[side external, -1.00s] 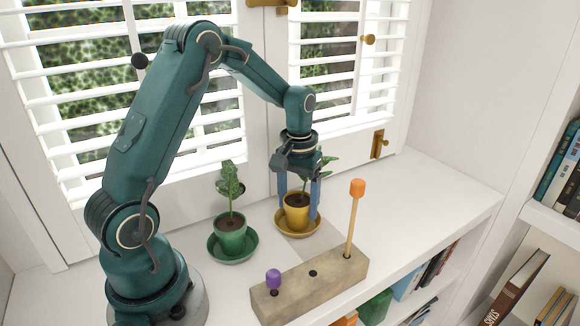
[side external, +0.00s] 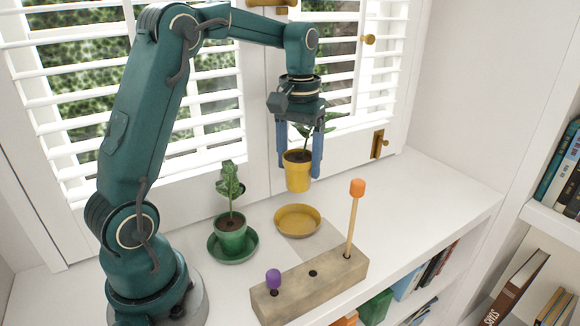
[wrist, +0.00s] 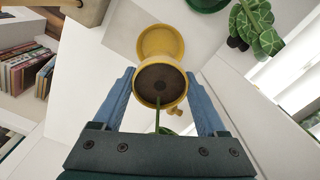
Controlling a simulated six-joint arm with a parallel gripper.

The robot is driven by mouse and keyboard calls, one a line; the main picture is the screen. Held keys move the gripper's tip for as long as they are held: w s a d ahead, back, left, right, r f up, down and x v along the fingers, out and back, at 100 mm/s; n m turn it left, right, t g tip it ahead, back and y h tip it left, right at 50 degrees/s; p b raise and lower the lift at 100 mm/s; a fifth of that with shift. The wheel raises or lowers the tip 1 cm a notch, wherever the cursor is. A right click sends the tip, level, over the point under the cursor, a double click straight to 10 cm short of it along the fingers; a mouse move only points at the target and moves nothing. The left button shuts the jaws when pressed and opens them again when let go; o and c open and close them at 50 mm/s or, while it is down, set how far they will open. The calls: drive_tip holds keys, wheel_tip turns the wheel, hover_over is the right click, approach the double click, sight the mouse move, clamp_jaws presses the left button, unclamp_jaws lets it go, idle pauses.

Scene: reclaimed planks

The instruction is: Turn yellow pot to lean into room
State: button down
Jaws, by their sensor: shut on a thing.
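The yellow pot (side external: 298,176) with a leafy plant (side external: 308,134) hangs in the air above its yellow saucer (side external: 298,220). My gripper (side external: 299,165) is shut on the pot, one blue finger on each side of it. The saucer is empty on the white shelf top. In the wrist view the pot (wrist: 160,97) sits between the blue fingers, dark soil showing, and its stem runs toward the gripper body. The saucer (wrist: 161,40) shows beyond the pot. Most of the plant's leaves are hidden by the gripper in the wrist view.
A green pot (side external: 231,236) with a plant stands in a green saucer (side external: 216,254) to the left. A wooden block (side external: 310,284) with a purple-topped peg (side external: 273,279) and a tall orange-topped peg (side external: 357,188) lies in front. Shuttered windows stand behind. The shelf top at right is clear.

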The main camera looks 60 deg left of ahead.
sight(299, 188)
drive_tip(key=shift+r, duration=1.5)
drive_tip(key=shift+w+a+f+m, duration=0.15)
drive_tip(key=shift+w+f+m, duration=0.05)
drive_tip(key=shift+w+m, duration=0.15)
wheel_tip(299, 188, down, 8)
drive_tip(key=m, duration=0.3)
drive_tip(key=shift+r, duration=0.1)
drive_tip(key=shift+s+f, duration=0.35)
drive_tip(key=shift+f, duration=1.75)
